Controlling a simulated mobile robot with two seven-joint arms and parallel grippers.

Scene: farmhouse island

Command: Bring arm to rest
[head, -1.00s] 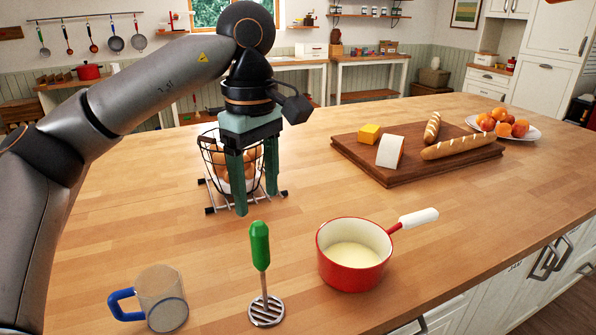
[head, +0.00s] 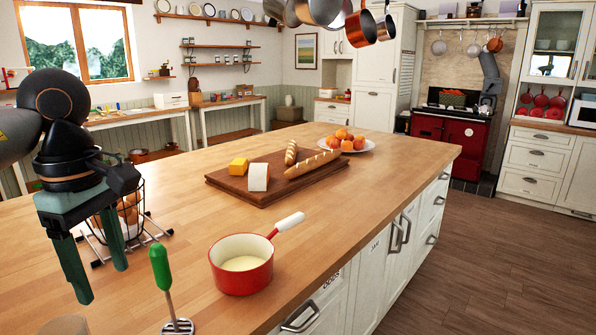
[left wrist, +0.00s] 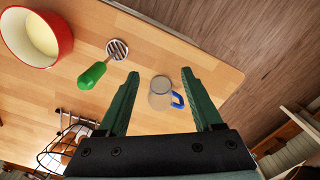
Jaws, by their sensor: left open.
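My left gripper (head: 103,283) is open and empty above the left part of the wooden island. In the head view its fingers overlap the wire basket of eggs behind them. In the left wrist view the left gripper (left wrist: 172,88) has its fingers spread, with a mug with a blue handle (left wrist: 161,92) seen on the worktop between them. My right gripper is not in view.
A red saucepan (head: 241,272) with pale contents stands near the island's front edge. The wire basket (head: 136,222) is behind the gripper. A wooden board (head: 237,186) holds bread and cheese, beside a plate of fruit (head: 343,146). The worktop's far right end is clear.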

